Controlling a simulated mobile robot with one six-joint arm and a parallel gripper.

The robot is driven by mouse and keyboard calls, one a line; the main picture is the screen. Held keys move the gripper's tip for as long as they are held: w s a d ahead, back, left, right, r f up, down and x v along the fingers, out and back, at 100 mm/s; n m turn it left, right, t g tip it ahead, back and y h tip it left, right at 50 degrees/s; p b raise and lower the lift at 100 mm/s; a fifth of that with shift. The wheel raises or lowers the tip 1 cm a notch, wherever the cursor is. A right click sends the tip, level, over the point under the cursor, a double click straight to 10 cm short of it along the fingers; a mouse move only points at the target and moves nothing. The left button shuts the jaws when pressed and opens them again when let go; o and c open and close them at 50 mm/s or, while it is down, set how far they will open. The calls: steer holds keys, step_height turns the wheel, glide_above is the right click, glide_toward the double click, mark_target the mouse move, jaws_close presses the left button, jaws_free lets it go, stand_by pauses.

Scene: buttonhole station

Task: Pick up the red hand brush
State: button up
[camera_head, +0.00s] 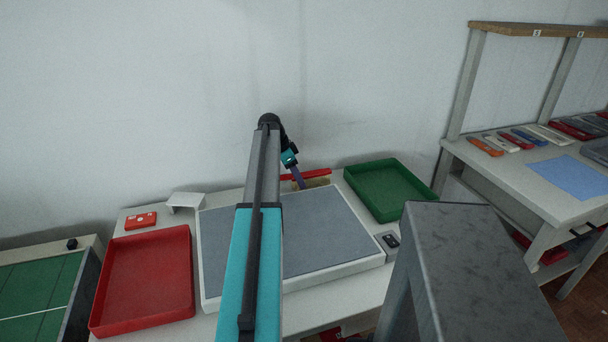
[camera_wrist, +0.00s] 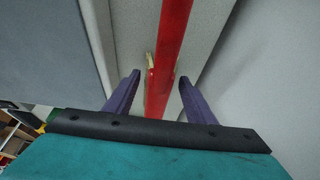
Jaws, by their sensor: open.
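The red hand brush (camera_head: 306,175) lies at the back of the table, behind the grey work mat, near the wall. Its pale bristles show partly below the red body. In the wrist view the red brush (camera_wrist: 170,45) runs lengthwise between the two purple fingers, with a small piece of bristle showing beside it. My gripper (camera_wrist: 158,79) is open, with one finger on each side of the brush; I see no contact. In the head view my gripper (camera_head: 299,182) points down at the brush, and its fingers partly cover it.
A green tray (camera_head: 388,209) stands right of the brush and a red tray (camera_head: 150,318) at the left. The raised grey mat (camera_head: 325,235) fills the middle. The wall (camera_head: 365,80) is close behind the brush. A small red box (camera_head: 140,221) and white stand (camera_head: 186,198) sit back left.

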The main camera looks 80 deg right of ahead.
jaws_close()
steer(key=shift+r, duration=0.15)
steer(key=shift+r+b, duration=0.65)
steer(key=shift+r, duration=4.25)
